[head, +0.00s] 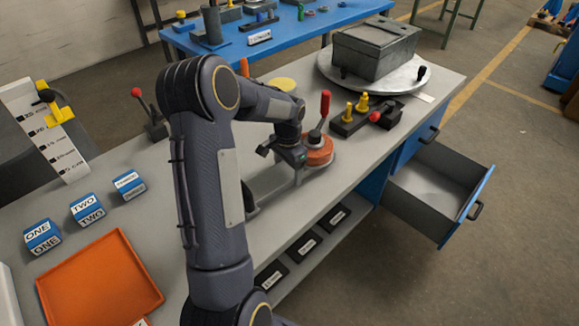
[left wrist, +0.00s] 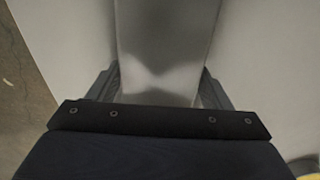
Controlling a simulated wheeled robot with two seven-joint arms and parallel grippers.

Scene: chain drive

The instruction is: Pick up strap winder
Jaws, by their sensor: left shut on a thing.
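What looks like the strap winder (head: 319,152), a round orange body with a dark top and an upright red handle, stands on the grey workbench near its middle. My left gripper (head: 297,168) is at its left side, pointing down. In the left wrist view my left gripper (left wrist: 160,88) is shut on a smooth grey metal piece (left wrist: 166,45) that runs away between the two fingers. Whether this grey piece belongs to the strap winder I cannot tell. The arm hides part of the bench here. My right gripper is out of view.
An orange tray (head: 100,282) and several blue labelled blocks (head: 88,209) are at the left. A black fixture with yellow pegs (head: 362,112) stands right of the winder. A grey box (head: 375,50) sits on a round plate behind. An open drawer (head: 432,188) juts out right.

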